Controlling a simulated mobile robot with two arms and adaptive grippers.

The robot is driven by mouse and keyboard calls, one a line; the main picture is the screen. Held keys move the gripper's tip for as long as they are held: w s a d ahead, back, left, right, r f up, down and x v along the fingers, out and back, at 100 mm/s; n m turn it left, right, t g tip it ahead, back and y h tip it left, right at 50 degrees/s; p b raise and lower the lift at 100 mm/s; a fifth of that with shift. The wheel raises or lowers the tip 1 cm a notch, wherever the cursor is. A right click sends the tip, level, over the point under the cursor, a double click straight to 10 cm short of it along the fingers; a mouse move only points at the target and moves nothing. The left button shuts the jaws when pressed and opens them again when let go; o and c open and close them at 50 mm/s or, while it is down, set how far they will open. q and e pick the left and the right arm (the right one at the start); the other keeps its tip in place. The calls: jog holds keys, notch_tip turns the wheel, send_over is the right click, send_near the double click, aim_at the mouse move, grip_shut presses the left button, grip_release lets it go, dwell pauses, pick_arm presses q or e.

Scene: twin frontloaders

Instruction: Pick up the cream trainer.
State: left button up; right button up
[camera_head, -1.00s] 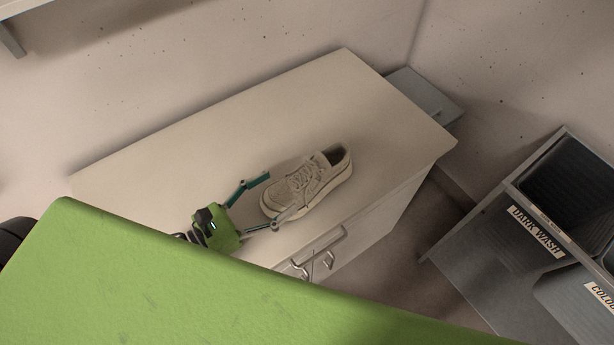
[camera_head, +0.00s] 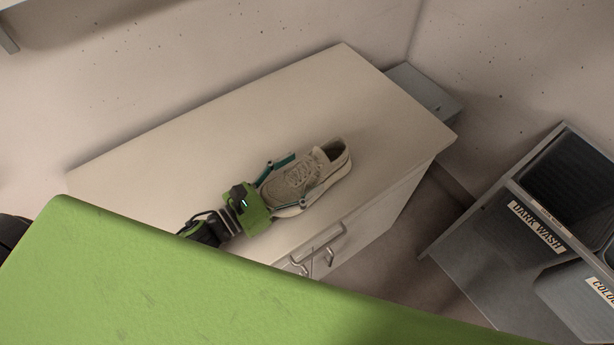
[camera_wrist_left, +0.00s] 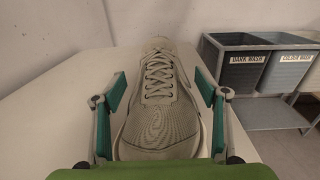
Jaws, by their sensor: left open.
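The cream trainer (camera_head: 306,177) stands upright on the light cabinet top, its toe toward my left gripper and its heel toward the upper right. My left gripper (camera_head: 297,178) is open, with one finger on each side of the trainer's front part. In the left wrist view the trainer (camera_wrist_left: 160,95) lies lengthwise between the two teal-padded fingers (camera_wrist_left: 160,98), toe nearest. Small gaps seem to show between the pads and the shoe's sides. My right gripper is not in view.
The cabinet top (camera_head: 190,150) is otherwise bare. Metal handles (camera_head: 320,255) are on its front. A grey sorter labelled dark wash (camera_head: 537,228) stands to the right, with floor between. A grey box (camera_head: 425,92) is behind the cabinet's far end. Walls rise behind.

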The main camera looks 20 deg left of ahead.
pick_arm(q)
jog(key=c, duration=1.5)
jog(key=shift+r, duration=0.1)
jog(key=shift+r, duration=0.1)
